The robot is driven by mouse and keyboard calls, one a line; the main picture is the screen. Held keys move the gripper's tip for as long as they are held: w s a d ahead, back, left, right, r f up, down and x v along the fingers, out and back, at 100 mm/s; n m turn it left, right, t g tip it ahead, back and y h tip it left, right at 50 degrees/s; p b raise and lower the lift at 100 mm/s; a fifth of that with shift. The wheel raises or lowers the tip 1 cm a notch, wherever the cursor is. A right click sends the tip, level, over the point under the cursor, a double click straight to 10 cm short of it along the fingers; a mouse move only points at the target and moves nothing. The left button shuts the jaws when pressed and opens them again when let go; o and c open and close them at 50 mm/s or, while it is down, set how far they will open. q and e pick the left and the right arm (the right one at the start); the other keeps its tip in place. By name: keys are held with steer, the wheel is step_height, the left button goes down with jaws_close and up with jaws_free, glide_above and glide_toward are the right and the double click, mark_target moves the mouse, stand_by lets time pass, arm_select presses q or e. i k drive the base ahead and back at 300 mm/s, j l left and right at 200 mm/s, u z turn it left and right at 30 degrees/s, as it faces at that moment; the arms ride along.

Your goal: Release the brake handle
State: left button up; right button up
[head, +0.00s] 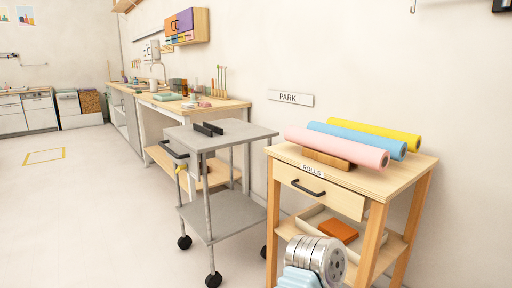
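Neither gripper is in view. A silver and light-blue part at the bottom edge seems to be of my own arm.
A wooden stand with a drawer (336,198) carries pink (337,147), blue (357,139) and yellow (374,134) rolls at right. A PARK sign (290,98) hangs on the wall. A workbench (196,107) stands behind the cart. The floor at left is clear, with a yellow marked rectangle (44,149).

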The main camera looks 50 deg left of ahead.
mark_target(185, 166)
steer(key=u, duration=2.4)
